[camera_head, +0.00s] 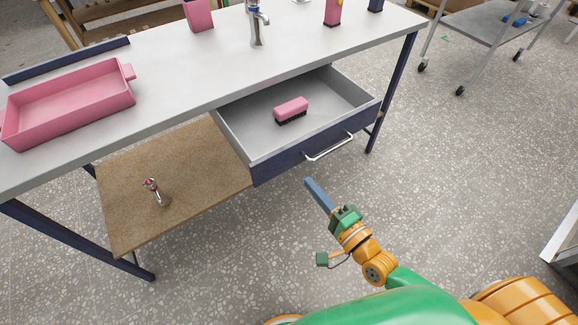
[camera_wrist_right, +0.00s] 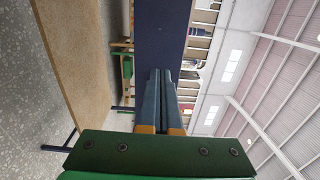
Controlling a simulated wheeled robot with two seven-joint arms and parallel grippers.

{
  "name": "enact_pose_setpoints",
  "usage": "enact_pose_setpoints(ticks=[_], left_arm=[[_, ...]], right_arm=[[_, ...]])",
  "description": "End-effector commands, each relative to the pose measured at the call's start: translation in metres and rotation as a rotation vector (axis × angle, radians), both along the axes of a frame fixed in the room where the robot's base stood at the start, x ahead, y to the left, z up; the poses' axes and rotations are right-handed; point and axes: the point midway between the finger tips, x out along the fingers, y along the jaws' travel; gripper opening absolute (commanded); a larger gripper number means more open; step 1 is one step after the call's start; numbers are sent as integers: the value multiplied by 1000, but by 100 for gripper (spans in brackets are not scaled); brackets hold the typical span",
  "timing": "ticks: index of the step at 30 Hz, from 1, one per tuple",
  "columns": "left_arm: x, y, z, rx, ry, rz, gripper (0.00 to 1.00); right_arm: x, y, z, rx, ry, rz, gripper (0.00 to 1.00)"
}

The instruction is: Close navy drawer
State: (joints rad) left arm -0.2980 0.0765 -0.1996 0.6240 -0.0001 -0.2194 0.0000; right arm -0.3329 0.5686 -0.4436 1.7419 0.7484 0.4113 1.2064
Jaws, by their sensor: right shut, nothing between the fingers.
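The navy drawer (camera_head: 316,146) stands open under the grey table top in the head view. Its navy front has a silver bar handle (camera_head: 330,147), and its grey inside holds a pink and black brush (camera_head: 291,110). My right gripper (camera_head: 309,182) is shut and empty. In the head view its fingertips lie just below and in front of the drawer front, left of the handle. In the right wrist view the shut fingers (camera_wrist_right: 161,75) point toward a navy panel (camera_wrist_right: 160,35); whether they touch it I cannot tell. My left gripper is not in view.
The table top (camera_head: 190,95) carries a pink tray (camera_head: 70,105), a tap (camera_head: 257,25) and pink containers. A brown lower shelf (camera_head: 190,170) holds a small metal fitting (camera_head: 157,192). A grey cart (camera_head: 485,25) stands at the back right. The speckled floor right of the drawer is clear.

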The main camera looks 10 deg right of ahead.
Motion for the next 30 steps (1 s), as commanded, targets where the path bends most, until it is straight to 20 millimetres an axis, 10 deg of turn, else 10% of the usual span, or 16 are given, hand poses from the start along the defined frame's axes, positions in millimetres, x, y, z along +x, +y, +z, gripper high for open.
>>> enact_pose_setpoints(ticks=[12, 30], left_arm=[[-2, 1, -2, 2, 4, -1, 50], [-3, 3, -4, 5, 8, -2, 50]], right_arm=[[72, 26, -1, -3, -1, 0, 0], [81, 30, -2, -4, 1, 0, 0]])
